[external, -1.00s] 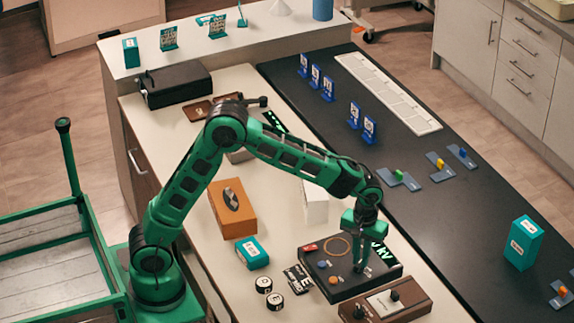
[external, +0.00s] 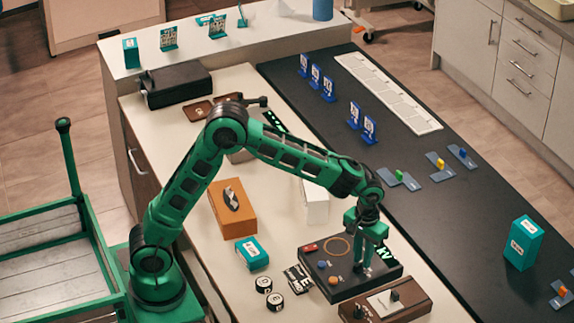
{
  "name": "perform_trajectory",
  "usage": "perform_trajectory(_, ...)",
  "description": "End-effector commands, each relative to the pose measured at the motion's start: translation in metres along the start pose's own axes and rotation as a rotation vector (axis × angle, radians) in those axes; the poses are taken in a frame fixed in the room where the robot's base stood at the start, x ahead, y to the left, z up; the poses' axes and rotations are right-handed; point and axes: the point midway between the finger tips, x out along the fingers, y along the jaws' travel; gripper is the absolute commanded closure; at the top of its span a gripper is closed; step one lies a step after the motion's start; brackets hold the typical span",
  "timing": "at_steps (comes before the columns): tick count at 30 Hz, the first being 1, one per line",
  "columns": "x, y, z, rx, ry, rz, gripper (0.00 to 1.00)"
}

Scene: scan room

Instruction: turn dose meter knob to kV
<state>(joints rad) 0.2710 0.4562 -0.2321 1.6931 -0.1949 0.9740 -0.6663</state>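The dose meter is a dark box (external: 318,258) with a lit green display (external: 385,256) at its back right edge.
A brown box with a switch (external: 412,307) stands close in front of the meter. Two black round pieces, black-and-white cards and a teal box (external: 252,253) lie to its left. An orange box (external: 233,222) and a white box (external: 316,205) stand behind.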

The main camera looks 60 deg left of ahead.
Motion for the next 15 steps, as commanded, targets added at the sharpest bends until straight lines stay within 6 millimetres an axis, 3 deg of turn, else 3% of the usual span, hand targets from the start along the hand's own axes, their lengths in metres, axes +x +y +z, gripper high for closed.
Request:
perform_trajectory(11,-0.001,-0.001,0.002,0.001,-0.005,-0.004,0.69)
perform_trajectory(15,-0.012,-0.001,0.001,0.001,-0.003,-0.003,0.69)
